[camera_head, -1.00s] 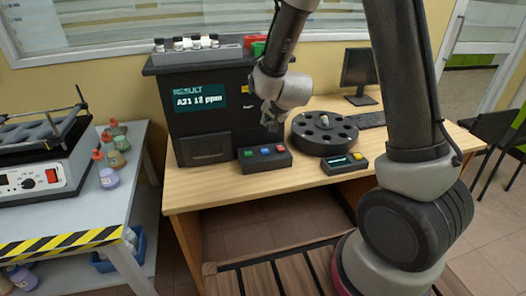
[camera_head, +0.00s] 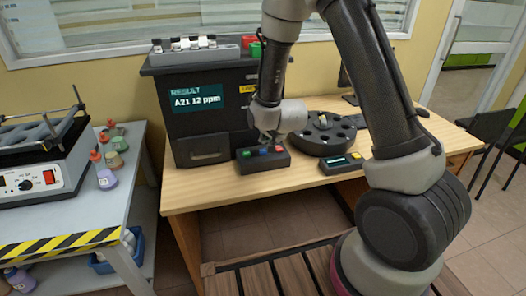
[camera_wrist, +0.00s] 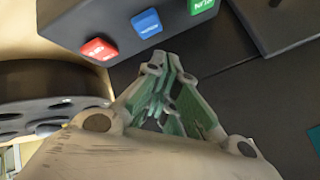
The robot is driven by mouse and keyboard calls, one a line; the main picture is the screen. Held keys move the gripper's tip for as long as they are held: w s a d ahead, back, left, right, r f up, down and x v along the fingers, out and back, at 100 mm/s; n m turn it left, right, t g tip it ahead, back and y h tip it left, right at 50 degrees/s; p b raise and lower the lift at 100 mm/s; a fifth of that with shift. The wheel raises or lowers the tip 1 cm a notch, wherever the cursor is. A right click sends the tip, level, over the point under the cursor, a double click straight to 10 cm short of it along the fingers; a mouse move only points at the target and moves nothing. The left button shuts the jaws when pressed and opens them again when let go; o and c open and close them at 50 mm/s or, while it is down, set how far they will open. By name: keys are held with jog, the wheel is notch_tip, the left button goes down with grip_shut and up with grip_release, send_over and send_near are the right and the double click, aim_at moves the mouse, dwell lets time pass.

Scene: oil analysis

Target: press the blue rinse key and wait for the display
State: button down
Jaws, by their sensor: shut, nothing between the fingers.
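The key box (camera_head: 262,164) stands on the wooden table in front of the black analyser (camera_head: 205,135). Its blue key (camera_head: 263,152) sits between a green key and a red key. My gripper (camera_head: 268,139) points down just above and behind the box. In the wrist view, the blue key (camera_wrist: 147,23) lies just beyond my shut, empty fingertips (camera_wrist: 164,62), with a visible gap in the picture. The display (camera_head: 196,98) on the analyser reads "RESULT A21 12 ppm".
A dark round carousel (camera_head: 322,139) holding a vial stands right of the key box. A small box (camera_head: 340,164) with a screen and yellow key is in front of it. Vials stand in a rack (camera_head: 190,56) on the analyser. The table's front left is clear.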

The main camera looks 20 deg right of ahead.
aim_at(262, 146)
jog(key=shift+f, duration=0.8)
dwell(0.9)
jog(key=shift+f, duration=0.4)
jog(key=shift+f, duration=0.5)
dwell(0.6)
jog(key=shift+r, duration=0.95)
jog(key=shift+r, duration=2.5)
